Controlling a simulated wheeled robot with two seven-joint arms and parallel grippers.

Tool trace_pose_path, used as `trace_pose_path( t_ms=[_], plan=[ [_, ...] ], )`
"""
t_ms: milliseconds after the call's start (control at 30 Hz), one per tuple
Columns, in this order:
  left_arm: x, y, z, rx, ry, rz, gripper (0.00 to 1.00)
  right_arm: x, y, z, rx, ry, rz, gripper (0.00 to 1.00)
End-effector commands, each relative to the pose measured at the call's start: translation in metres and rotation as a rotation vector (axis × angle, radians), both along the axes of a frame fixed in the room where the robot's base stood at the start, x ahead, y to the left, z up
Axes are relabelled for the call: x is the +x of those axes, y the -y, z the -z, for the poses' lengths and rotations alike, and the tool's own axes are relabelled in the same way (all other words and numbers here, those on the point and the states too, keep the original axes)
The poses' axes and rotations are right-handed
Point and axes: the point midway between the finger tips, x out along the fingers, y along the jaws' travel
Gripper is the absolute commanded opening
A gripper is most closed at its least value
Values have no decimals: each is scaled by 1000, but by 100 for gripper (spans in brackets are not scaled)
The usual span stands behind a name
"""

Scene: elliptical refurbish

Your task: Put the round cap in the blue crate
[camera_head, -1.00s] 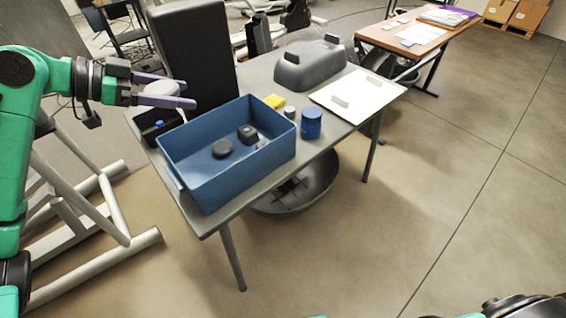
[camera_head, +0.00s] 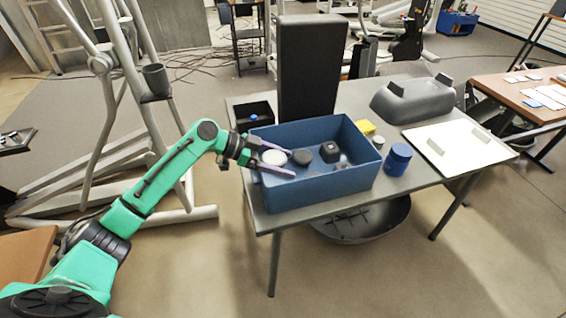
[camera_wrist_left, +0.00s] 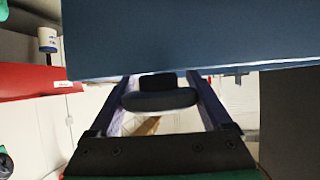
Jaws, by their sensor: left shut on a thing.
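The round cap (camera_head: 275,157) looks pale on top in the head view. It sits between the two purple fingers of my left gripper (camera_head: 291,163), which is shut on it. In the left wrist view the held round thing (camera_wrist_left: 160,100) looks dark and spans between the fingers. The blue crate (camera_head: 322,190) stands open on the grey table. My left gripper reaches over the crate's left side, with its fingertips over the interior. How high the cap is above the crate floor is hard to tell. My right gripper is not in view.
Inside the crate are a dark round piece (camera_head: 303,157) and a black block (camera_head: 329,151). Right of it are a blue cylinder (camera_head: 398,160), a yellow piece (camera_head: 364,127) and a white board (camera_head: 462,148). A tall dark panel (camera_head: 311,70) stands behind the crate.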

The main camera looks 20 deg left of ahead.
Motion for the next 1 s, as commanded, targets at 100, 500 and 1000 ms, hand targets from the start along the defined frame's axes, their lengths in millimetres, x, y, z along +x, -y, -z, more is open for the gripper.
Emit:
trace_pose_path(
  t_ms=[100, 500, 1000],
  plan=[
    [0, 0, 9, 0, 1, 0, 0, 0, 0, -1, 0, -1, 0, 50],
    [0, 0, 17, 0, 1, 0, 0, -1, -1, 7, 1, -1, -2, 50],
    [0, 0, 20, 0, 1, 0, 100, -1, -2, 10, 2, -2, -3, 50]
  ],
)
